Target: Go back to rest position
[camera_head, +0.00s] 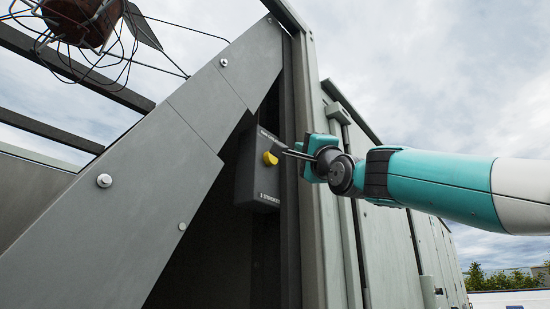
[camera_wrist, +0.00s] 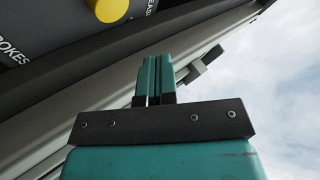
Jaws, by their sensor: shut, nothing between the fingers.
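My gripper (camera_head: 286,153) is shut and empty in the head view, its fingers pointing left at a dark grey box. The box (camera_head: 258,185) is mounted inside the grey metal frame and has a yellow knob (camera_head: 270,158). The fingertips appear close to the knob; whether they touch it cannot be told from this view. In the wrist view my gripper's teal fingers (camera_wrist: 156,70) are together with nothing between them. The yellow knob (camera_wrist: 110,8) shows at the top left, apart from the fingertips in the picture.
A slanted grey metal brace (camera_head: 140,170) stands left of the box. A grey upright post (camera_head: 312,220) and panels (camera_head: 390,250) are close below my arm. Loose wires and a brown part (camera_head: 82,22) hang at the top left. Open sky lies at the right.

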